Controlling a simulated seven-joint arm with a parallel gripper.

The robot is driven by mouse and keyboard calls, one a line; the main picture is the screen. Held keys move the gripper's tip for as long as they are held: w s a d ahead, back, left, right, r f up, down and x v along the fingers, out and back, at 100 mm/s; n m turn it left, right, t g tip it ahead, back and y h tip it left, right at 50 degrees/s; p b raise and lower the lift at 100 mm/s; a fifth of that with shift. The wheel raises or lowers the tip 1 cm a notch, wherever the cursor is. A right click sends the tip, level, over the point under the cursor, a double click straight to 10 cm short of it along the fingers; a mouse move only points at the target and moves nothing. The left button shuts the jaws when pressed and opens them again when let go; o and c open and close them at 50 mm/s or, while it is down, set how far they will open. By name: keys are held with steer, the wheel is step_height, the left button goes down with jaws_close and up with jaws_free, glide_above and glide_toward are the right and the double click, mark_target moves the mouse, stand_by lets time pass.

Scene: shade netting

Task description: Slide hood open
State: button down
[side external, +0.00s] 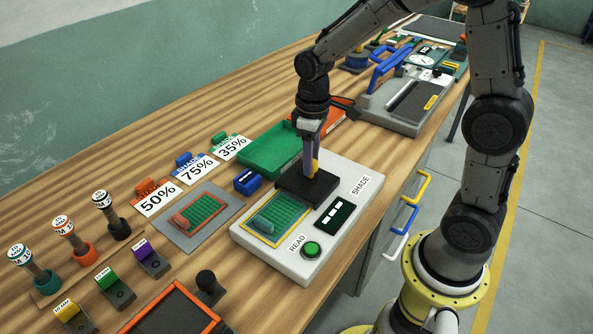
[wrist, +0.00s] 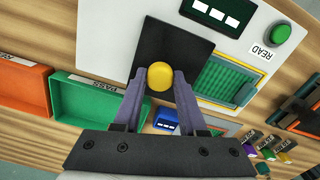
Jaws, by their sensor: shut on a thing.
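The hood is a dark, flat plate (side external: 300,187) on the white shade reader (side external: 345,181). It lies at the back end of the reader, beside a yellow-framed bay with green netting (side external: 281,214), which is uncovered. In the wrist view the hood (wrist: 170,42) carries a round yellow knob (wrist: 160,76). My gripper (wrist: 158,84) has its purple fingers on both sides of the knob, shut on it. In the side view my gripper (side external: 313,165) stands upright over the hood and partly hides the knob.
A green tray (side external: 268,150) and an orange tray lie behind the reader. A small blue block (side external: 247,182) stands close to its left edge. A grey plate with netting (side external: 200,216) lies to the left. The green READ button (side external: 312,249) is on the reader's front.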

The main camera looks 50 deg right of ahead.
steer(key=d, duration=0.5)
steer(key=shift+d, duration=0.3)
steer(key=shift+w+d+r, duration=0.1)
steer(key=shift+c, duration=2.3)
jaws_free()
step_height(320, 180, up, 14)
